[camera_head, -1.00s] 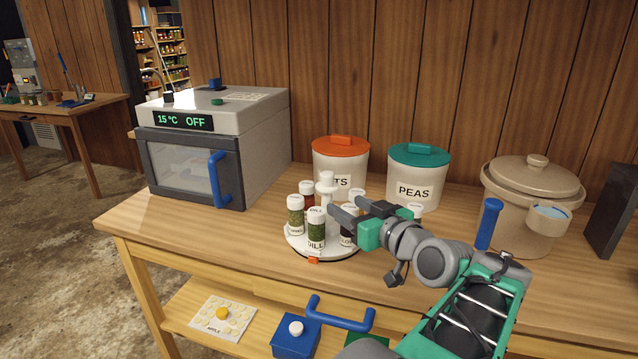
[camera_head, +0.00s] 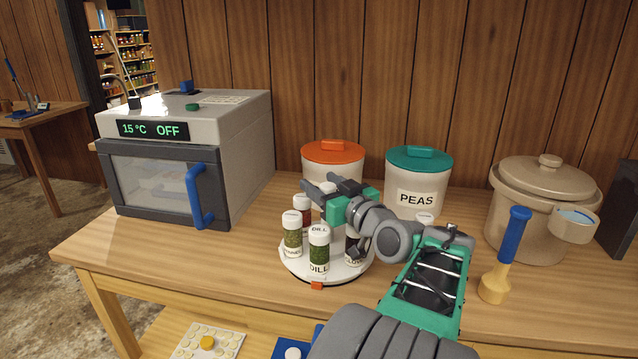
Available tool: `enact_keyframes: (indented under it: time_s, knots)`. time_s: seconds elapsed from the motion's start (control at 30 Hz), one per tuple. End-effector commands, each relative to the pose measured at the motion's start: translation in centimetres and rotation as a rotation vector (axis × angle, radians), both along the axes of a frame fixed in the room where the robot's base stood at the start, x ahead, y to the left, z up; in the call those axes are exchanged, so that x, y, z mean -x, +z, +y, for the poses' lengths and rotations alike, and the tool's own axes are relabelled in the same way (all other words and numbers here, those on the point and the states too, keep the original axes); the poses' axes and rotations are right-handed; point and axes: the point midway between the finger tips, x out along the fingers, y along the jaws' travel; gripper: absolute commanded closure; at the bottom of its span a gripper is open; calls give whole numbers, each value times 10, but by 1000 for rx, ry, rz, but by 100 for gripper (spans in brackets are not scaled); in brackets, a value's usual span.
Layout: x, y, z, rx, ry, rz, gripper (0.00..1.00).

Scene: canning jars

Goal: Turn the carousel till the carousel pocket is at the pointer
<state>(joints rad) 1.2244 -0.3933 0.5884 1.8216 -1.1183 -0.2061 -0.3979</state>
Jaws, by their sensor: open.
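The white round carousel (camera_head: 295,268) stands on the bench and carries several spice jars. A jar labelled DILL (camera_head: 319,252) is at its front, just behind the small orange pointer (camera_head: 317,286) at the rim. A green jar (camera_head: 292,236) and a red jar (camera_head: 303,206) are on the left side. Another jar (camera_head: 353,250) on the right is partly behind my arm. My gripper (camera_head: 322,187) is open above the middle of the carousel, at the central post, which it mostly hides. I cannot tell whether the fingers touch the post. No empty pocket is clearly visible.
An orange-lidded canister (camera_head: 332,153) and the PEAS canister (camera_head: 418,185) stand behind the carousel. A grey oven-like box (camera_head: 188,160) is left. A crock (camera_head: 530,215) and a blue-handled tool (camera_head: 507,255) are right. The bench front (camera_head: 235,275) is clear.

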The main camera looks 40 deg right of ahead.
Motion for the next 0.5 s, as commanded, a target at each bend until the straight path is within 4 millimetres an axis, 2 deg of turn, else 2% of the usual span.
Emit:
enact_keyframes:
  time_s: [0.1,0.3,0.5]
  knots:
    - [-7,0,0,0,2,0,46]
    - [-7,0,1,0,3,0,47]
    - [-7,0,1,0,3,0,64]
